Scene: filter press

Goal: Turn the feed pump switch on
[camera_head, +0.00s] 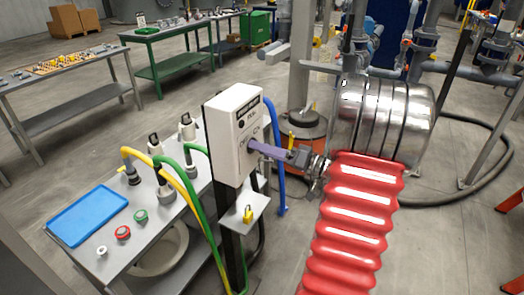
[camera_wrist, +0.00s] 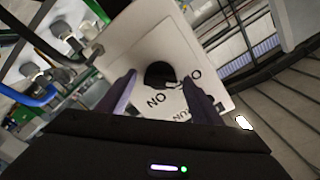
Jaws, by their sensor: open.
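The white switch box (camera_head: 235,112) stands on a dark post at the centre of the head view, with small dark lettering on its face. In the wrist view its white face (camera_wrist: 143,50) fills the middle, tilted. A round black switch knob (camera_wrist: 159,73) sits on it, with the letters ON and an O printed beside it. My gripper (camera_head: 255,146) reaches the box's front face from the right. In the wrist view its two purple fingers (camera_wrist: 159,82) are apart, one on each side of the knob. I cannot tell whether they touch it. The knob is hidden in the head view.
Left of the box is a grey table (camera_head: 104,262) with a blue tray (camera_head: 88,214), red and green buttons and hose fittings. Yellow, green and blue hoses hang close around the post. A small shelf with a yellow padlock (camera_head: 248,214) sits below the box. Steel drum-like equipment (camera_head: 380,118) stands right.

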